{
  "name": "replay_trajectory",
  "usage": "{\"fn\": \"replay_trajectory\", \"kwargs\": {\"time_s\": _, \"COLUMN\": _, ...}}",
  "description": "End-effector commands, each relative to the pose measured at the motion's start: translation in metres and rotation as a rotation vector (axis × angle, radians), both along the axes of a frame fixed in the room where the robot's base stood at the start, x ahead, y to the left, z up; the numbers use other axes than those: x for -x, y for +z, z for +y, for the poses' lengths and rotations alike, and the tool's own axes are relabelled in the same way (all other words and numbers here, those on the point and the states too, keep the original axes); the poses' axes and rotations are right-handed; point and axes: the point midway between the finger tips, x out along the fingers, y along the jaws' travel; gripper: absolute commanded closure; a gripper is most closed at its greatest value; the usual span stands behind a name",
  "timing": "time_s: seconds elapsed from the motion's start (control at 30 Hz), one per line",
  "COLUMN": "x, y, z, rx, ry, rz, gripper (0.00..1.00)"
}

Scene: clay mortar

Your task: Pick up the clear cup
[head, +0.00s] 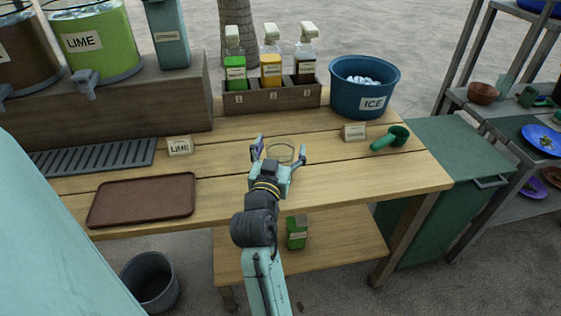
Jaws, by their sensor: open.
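The clear cup (280,146) stands on the wooden table; only its round rim and a little of its see-through wall show above my gripper. My gripper (279,152) is open, with one finger to the left of the cup and the other to the right. The gripper body hides the lower part of the cup. I cannot tell whether either finger touches it.
A brown tray (142,201) lies at the front left, near a LIME card (180,146). A blue ICE bucket (363,88), another card (354,132) and a green scoop (391,138) are to the right. A wooden rack (272,97) of bottles stands behind.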

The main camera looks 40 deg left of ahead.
Motion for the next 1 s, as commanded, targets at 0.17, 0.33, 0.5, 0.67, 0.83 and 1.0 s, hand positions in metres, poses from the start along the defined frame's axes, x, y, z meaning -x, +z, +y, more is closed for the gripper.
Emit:
{"fn": "replay_trajectory", "kwargs": {"time_s": 0.17, "x": -0.0016, "y": -0.0006, "z": 0.0008, "rx": 0.000, "ry": 0.000, "rz": 0.000, "gripper": 0.20}}
{"fn": "replay_trajectory", "kwargs": {"time_s": 0.33, "x": -0.0013, "y": -0.0006, "z": 0.0008, "rx": 0.000, "ry": 0.000, "rz": 0.000, "gripper": 0.27}}
{"fn": "replay_trajectory", "kwargs": {"time_s": 0.5, "x": -0.0012, "y": -0.0006, "z": 0.0007, "rx": 0.000, "ry": 0.000, "rz": 0.000, "gripper": 0.39}}
{"fn": "replay_trajectory", "kwargs": {"time_s": 0.67, "x": -0.0011, "y": -0.0006, "z": 0.0007, "rx": 0.000, "ry": 0.000, "rz": 0.000, "gripper": 0.49}}
{"fn": "replay_trajectory", "kwargs": {"time_s": 0.83, "x": -0.0011, "y": -0.0005, "z": 0.0007, "rx": 0.000, "ry": 0.001, "rz": 0.000, "gripper": 0.61}}
{"fn": "replay_trajectory", "kwargs": {"time_s": 1.0, "x": -0.0011, "y": -0.0004, "z": 0.0007, "rx": 0.000, "ry": 0.000, "rz": 0.000, "gripper": 0.70}}
